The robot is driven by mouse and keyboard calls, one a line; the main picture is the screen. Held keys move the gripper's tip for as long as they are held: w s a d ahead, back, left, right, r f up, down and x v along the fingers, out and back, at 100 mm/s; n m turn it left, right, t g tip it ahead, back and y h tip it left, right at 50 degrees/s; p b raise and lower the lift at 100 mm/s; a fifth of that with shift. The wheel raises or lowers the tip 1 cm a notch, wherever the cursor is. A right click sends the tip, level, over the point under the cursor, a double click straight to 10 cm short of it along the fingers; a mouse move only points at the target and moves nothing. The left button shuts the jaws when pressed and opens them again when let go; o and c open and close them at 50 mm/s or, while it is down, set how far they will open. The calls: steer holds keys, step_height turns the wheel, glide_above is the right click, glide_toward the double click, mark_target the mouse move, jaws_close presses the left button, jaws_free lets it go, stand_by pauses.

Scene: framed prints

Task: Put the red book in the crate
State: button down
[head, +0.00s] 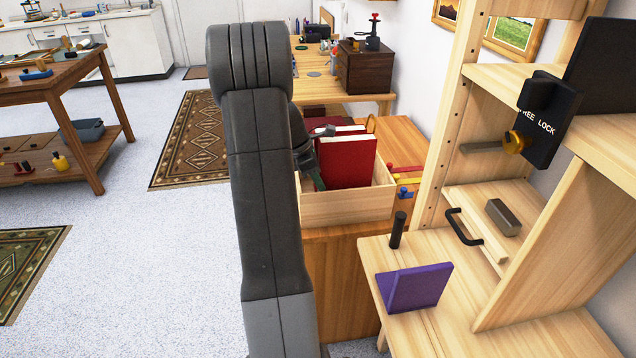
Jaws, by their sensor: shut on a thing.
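The red book (346,163) stands upright inside the light wooden crate (347,207), its cover facing me and its lower part hidden behind the crate's front wall. My gripper (318,148) is at the book's left edge, over the left side of the crate, and is shut on the book. My own arm hides much of the gripper and the crate's left end. I cannot tell whether the book touches the crate floor. Another red edge with pale pages shows just behind the book.
The crate stands on a wooden cabinet (341,272). Small coloured tools (404,190) lie to its right. A pale shelf unit with a purple bookend (414,288) and a black lock box (545,120) stands at right. The floor left of my arm is open.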

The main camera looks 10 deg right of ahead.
steer(key=shift+f, duration=0.6)
steer(key=shift+f, duration=0.1)
steer(key=c, duration=1)
jaws_free()
steer(key=shift+c, duration=0.2)
steer(key=p+v, duration=0.1)
steer(key=v, duration=1.1)
